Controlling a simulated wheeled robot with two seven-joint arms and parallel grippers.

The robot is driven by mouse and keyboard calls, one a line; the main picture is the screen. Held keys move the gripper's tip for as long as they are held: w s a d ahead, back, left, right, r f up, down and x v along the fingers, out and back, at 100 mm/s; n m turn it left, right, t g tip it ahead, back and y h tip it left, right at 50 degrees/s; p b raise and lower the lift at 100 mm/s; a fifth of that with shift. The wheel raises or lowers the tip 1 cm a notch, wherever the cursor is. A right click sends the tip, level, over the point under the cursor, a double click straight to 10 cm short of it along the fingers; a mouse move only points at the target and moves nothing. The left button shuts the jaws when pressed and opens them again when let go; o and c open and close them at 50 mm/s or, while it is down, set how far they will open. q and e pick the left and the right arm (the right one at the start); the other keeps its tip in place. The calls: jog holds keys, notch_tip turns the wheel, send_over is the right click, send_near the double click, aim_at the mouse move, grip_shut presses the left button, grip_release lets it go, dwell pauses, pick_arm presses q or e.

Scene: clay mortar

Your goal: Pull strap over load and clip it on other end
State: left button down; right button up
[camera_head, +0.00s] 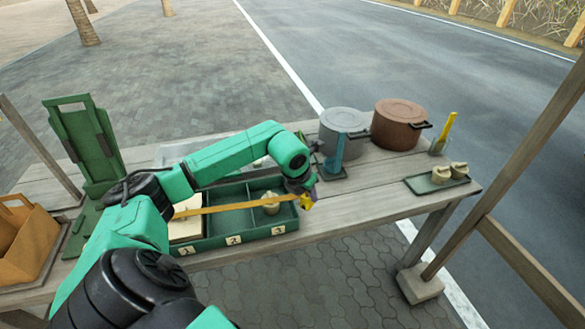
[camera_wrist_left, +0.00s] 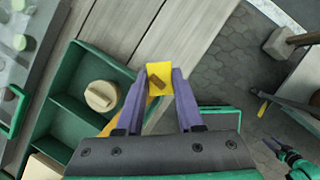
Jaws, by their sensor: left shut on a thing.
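A yellow-orange strap (camera_head: 236,207) stretches across the green compartment tray (camera_head: 225,243), from its left part to my left gripper (camera_head: 306,194) at its right end. In the left wrist view, my left gripper (camera_wrist_left: 160,84) is shut on the yellow end tab (camera_wrist_left: 160,73) of the strap, which bears a small brown piece. A round cream lidded pot (camera_head: 270,203) sits in the right compartment and also shows in the left wrist view (camera_wrist_left: 101,96). The clip for the strap cannot be made out. My right gripper (camera_wrist_left: 272,145) shows small in the left wrist view, apparently open and empty.
A grey pot (camera_head: 343,125) and a brown pot (camera_head: 399,125) stand behind on the wooden table. A small green tray (camera_head: 437,184) with cream pieces lies at right. A green stand (camera_head: 85,145) and an orange caddy (camera_head: 25,240) are at left.

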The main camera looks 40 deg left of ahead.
pick_arm(q)
jog(key=w+a+r+n+g+y, duration=0.1)
jog(key=a+r+n+g+y, duration=0.15)
jog(key=a+n, duration=0.5)
jog(key=shift+w+d+f+n+t+y+b, duration=0.1)
jog(key=shift+d+f+n+t+y+b, duration=0.1)
jog(key=shift+f+n+b, duration=0.65)
jog(key=shift+w+d+f+n+t+y+b, duration=0.15)
jog(key=shift+f+n+b, duration=0.35)
jog(key=shift+f, duration=0.55)
pick_arm(e)
jog(key=shift+w+d+f, duration=0.15)
jog(key=shift+w+f, duration=0.05)
jog(key=shift+f, duration=0.3)
jog(key=shift+w+d+f, duration=0.1)
jog(key=shift+w+f, duration=0.05)
jog(key=shift+f, duration=0.35)
pick_arm(q)
jog(key=shift+r, duration=0.1)
jog(key=shift+f+b, duration=0.45)
jog(key=shift+f, duration=0.2)
pick_arm(e)
jog(key=shift+a+f, duration=0.1)
jog(key=shift+f, duration=0.5)
pick_arm(q)
jog(key=shift+f, duration=0.1)
